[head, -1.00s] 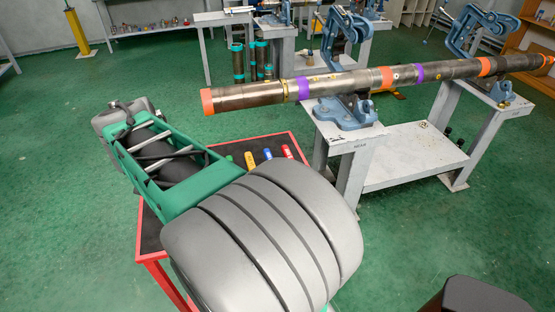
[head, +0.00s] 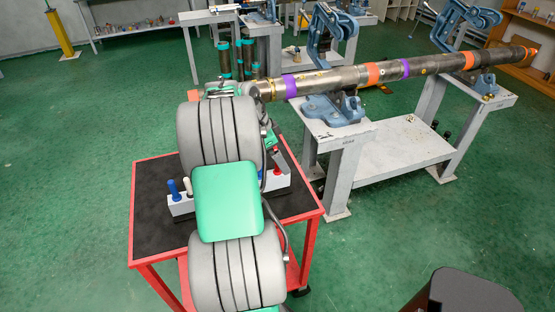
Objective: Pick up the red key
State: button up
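A small red piece (head: 277,172) shows at the right end of a white rack (head: 181,208) on the cart's black top. It may be the red key's handle, but I cannot tell its full shape. What looks like part of my gripper (head: 281,157) shows as a grey, dark-edged piece just right of my arm, close above the red piece. My arm covers the middle of the rack and most of the gripper. I cannot see whether the fingers are open or touch anything.
The red-framed cart (head: 150,228) stands below my arm. A blue handle (head: 173,189) and a white one (head: 188,188) stand at the rack's left end. A long pipe (head: 345,77) lies in blue vises on grey benches (head: 345,150) to the right, its near end close behind my arm.

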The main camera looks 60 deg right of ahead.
jog(key=shift+c, duration=0.4)
jog(key=c, duration=1.2)
notch_tip(320, 180, up, 10)
jog(key=shift+r+p, duration=0.1)
jog(key=shift+p, duration=0.2)
